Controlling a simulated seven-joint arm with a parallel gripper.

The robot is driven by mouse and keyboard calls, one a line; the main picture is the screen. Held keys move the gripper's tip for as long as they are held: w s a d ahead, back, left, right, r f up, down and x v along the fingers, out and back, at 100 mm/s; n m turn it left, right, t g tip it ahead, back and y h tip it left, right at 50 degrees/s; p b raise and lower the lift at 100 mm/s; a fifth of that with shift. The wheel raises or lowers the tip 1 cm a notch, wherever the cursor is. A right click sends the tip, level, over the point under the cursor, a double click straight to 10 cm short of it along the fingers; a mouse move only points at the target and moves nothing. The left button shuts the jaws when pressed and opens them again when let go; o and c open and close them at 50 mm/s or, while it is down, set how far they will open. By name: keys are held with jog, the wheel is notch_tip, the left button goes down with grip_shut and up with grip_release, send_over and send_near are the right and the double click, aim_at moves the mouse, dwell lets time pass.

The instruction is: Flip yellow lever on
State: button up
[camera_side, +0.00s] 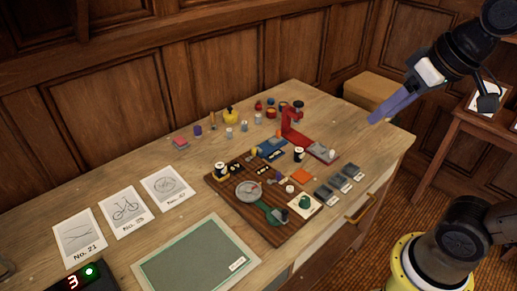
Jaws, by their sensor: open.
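A dark wooden board (233,213) on the drafting table carries several small devices. A small yellow-and-black piece (220,171) stands at its left corner; it is too small to tell whether this is the yellow lever or which way it is set. My gripper (376,119) is at the upper right, with long blue-violet fingers pointing down and left. It is open and empty, in the air near the table's right end, well apart from the board.
A red stand (291,126) rises behind the board. Small jars, a yellow pot (230,116) among them, line the table's back. Cards (125,205) and a green mat (197,258) lie left and in front. Dark tiles (324,193) sit right of the board.

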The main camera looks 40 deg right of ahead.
jog(key=w+r+m, duration=0.1)
jog(key=w+r, duration=0.3)
jog(key=w, duration=0.2)
jog(key=m+g, duration=0.2)
jog(key=g, duration=0.4)
send_over(254, 148)
notch_tip(254, 148, down, 20)
notch_tip(254, 148, down, 14)
jog(key=shift+f, duration=0.1)
jog(key=shift+c, duration=0.3)
jog(key=shift+w, duration=0.1)
grip_shut()
